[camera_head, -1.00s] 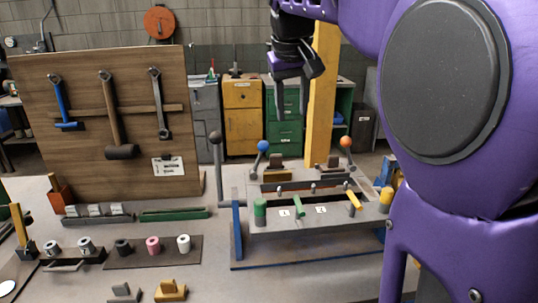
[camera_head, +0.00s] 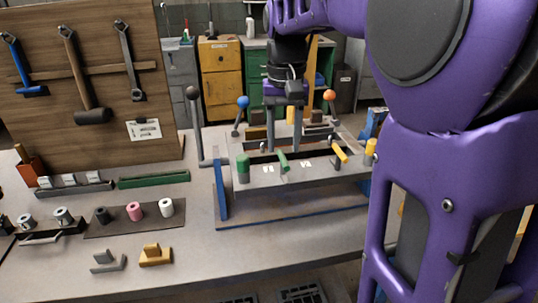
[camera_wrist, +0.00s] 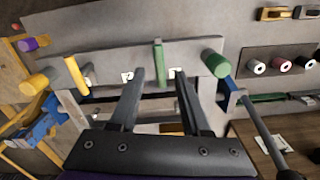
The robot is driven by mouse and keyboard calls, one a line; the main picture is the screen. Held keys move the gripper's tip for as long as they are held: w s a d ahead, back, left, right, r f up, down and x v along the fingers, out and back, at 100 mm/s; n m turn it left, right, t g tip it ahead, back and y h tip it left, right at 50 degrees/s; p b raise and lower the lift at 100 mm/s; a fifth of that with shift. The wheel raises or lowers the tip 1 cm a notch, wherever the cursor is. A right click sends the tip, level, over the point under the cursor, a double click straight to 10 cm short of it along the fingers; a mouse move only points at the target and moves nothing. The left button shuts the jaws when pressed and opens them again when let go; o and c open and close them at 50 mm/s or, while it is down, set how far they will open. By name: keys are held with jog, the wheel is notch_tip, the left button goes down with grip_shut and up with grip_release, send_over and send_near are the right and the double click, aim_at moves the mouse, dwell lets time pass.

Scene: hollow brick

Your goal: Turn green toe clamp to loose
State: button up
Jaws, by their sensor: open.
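The green toe clamp (camera_head: 283,161) is a short green bar on the front ledge of the grey fixture (camera_head: 305,181). It also shows in the wrist view (camera_wrist: 158,52), standing nearly upright in the picture. White marked labels lie near it. My gripper (camera_head: 284,150) is over the fixture, fingers pointing down, close to the green clamp. In the wrist view my gripper (camera_wrist: 160,73) is open and empty, its two fingertips on either side of the clamp's line. I cannot tell whether a finger touches it.
A yellow clamp bar (camera_head: 340,152) sits right of the green one. A green cylinder (camera_head: 243,169) and yellow cylinder (camera_head: 371,148) stand at the ledge ends. Levers with blue (camera_head: 242,103) and orange (camera_head: 329,96) knobs rise behind. A tall dark-knobbed lever (camera_head: 194,120) stands left.

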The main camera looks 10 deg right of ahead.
aim_at(283, 157)
notch_tip(283, 157, down, 6)
jog(key=shift+f+b, duration=0.1)
jog(key=shift+b, duration=0.4)
jog(key=shift+c, duration=0.3)
